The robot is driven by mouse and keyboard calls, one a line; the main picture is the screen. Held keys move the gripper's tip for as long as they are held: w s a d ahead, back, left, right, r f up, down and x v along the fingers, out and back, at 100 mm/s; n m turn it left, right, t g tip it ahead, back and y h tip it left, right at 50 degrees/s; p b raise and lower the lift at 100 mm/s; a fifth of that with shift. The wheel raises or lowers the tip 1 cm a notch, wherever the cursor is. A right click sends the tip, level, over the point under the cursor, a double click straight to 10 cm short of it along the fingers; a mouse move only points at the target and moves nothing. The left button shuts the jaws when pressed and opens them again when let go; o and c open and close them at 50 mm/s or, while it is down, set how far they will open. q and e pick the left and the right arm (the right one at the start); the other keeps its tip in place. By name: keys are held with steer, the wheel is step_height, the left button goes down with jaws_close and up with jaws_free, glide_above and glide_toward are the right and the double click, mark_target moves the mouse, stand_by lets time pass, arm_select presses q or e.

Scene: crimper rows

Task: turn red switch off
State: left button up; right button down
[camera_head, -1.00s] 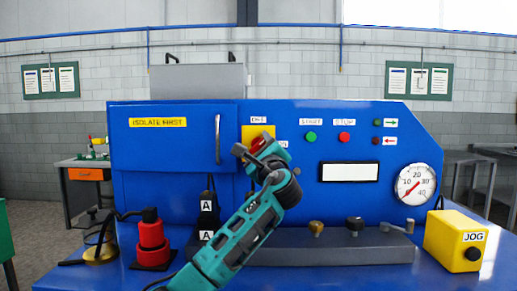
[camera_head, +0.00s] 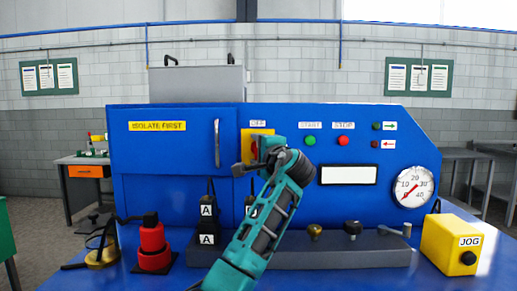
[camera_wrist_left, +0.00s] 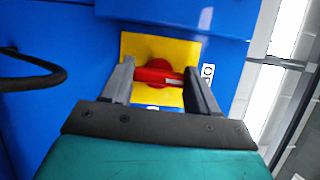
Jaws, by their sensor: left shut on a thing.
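The red switch (camera_wrist_left: 158,75) is a rotary knob with a bar handle on a yellow plate (camera_wrist_left: 187,50) on the blue cabinet. In the left wrist view the bar lies across the gap between the fingers of my left gripper (camera_wrist_left: 160,88), which is shut on it. In the head view the left gripper (camera_head: 252,161) is at the yellow plate (camera_head: 257,131) and hides most of the switch. An "OFF" label (camera_head: 258,124) shows above the plate. My right gripper is not in view.
A door handle (camera_head: 217,143) stands left of the plate. Green (camera_head: 310,140) and red (camera_head: 343,140) buttons are to the right.

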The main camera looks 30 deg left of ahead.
arm_select(q)
steer(key=shift+n, duration=0.3)
steer(key=o, duration=1.1)
steer(key=shift+c, duration=0.2)
steer(key=b+v, duration=0.1)
steer(key=v, duration=1.2)
steer(key=shift+r+b, duration=0.15)
steer(key=shift+b, duration=0.15)
steer(key=shift+a, duration=0.1)
